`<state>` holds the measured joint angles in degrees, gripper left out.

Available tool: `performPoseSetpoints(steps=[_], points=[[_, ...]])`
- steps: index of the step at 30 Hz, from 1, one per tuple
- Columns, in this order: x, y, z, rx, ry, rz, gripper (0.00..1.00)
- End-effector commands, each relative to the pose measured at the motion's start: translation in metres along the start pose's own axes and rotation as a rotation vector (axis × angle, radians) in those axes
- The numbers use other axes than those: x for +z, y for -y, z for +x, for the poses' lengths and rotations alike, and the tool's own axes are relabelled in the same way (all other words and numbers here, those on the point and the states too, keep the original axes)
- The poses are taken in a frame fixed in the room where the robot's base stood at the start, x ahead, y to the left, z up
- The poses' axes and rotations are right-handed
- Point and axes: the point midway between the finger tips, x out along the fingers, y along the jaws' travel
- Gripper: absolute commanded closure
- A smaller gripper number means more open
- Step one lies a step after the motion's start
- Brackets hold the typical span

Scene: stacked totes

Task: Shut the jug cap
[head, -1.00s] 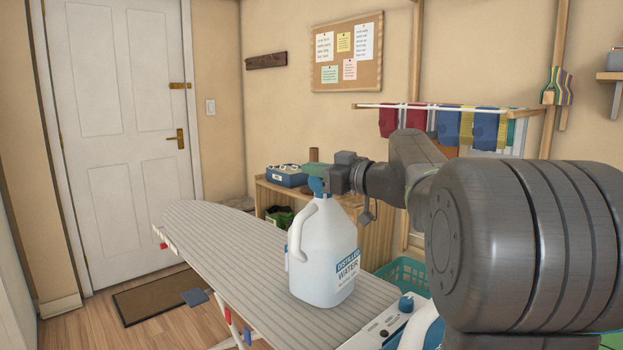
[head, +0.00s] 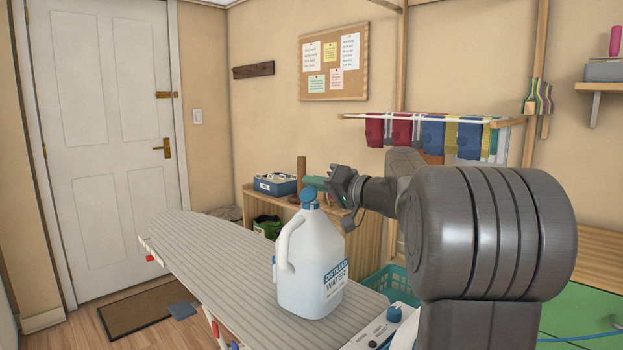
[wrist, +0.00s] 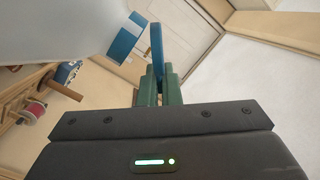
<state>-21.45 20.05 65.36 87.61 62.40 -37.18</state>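A white jug (head: 312,262) labelled distilled water stands upright on the ironing board. Its blue cap (head: 308,196) is at the top. In the wrist view the raised blue lid (wrist: 156,45) appears edge-on as a thin upright strip, with a second blue part (wrist: 126,38) beside it near the pale jug body (wrist: 70,25). My gripper (head: 318,184) is at the cap from the right. Its green fingers (wrist: 159,82) are close together, with the lower edge of the lid between them. The lid's hinge is not clear in either view.
The striped ironing board (head: 200,262) bears the jug. A white iron with a blue knob (head: 393,315) is at front right. A wooden shelf (head: 365,245) with a blue box (head: 275,185) stands behind, with a teal basket (head: 385,282) beside it.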

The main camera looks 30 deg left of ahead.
Motion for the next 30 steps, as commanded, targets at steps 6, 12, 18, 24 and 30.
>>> performPoseSetpoints(steps=[6, 12, 18, 24, 30], points=[[-0.001, -0.011, 0.0, 0.002, 0.0, 0.206, 1.0], [0.002, -0.02, 0.0, 0.001, 0.0, 0.372, 1.0], [0.005, -0.027, 0.0, 0.001, 0.0, 0.5, 1.0], [0.007, -0.031, 0.0, 0.001, 0.0, 0.578, 1.0], [0.009, -0.033, 0.0, 0.001, 0.0, 0.612, 1.0]])
